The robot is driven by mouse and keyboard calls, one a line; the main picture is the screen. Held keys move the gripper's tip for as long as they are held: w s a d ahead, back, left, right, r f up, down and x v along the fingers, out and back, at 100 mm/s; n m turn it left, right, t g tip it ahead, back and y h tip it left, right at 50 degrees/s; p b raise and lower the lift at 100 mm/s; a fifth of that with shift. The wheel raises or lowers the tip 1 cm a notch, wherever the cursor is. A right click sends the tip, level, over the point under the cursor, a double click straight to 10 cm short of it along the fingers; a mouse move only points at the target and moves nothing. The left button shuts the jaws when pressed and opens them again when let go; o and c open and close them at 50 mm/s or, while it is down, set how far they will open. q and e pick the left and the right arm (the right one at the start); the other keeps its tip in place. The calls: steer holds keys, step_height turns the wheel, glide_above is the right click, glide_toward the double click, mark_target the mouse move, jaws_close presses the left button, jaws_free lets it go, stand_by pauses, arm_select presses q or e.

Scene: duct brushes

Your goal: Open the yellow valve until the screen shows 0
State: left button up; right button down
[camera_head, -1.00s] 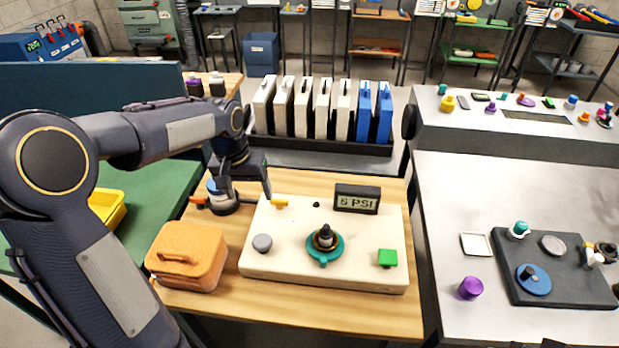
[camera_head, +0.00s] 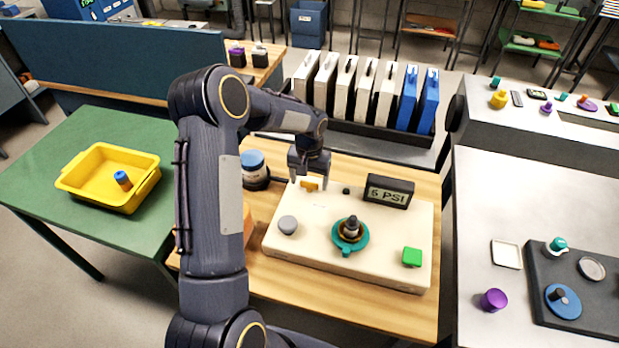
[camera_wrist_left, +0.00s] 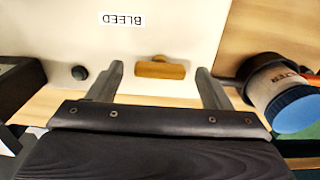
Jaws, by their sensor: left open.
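The yellow valve (camera_head: 310,184) is a small yellow handle at the back left of the cream panel box (camera_head: 290,258). It also shows in the left wrist view (camera_wrist_left: 160,69), near a label reading BLEED. My left gripper (camera_head: 309,182) is open, with one finger on each side of the valve handle. In the left wrist view, gaps show between the handle and both fingers (camera_wrist_left: 158,85). The screen (camera_head: 389,191) at the back right of the panel reads what looks like 5 PSI. My right gripper is not in view.
On the panel are a grey knob (camera_head: 288,225), a teal-ringed valve (camera_head: 350,235) and a green button (camera_head: 412,257). A blue-lidded filter jar (camera_wrist_left: 285,95) stands beside the panel. Several white and blue cases (camera_head: 345,88) stand behind the bench.

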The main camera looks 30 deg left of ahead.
arm_select(q)
steer(key=shift+c, duration=0.2)
steer(key=c, duration=0.9)
steer(key=shift+c, duration=0.2)
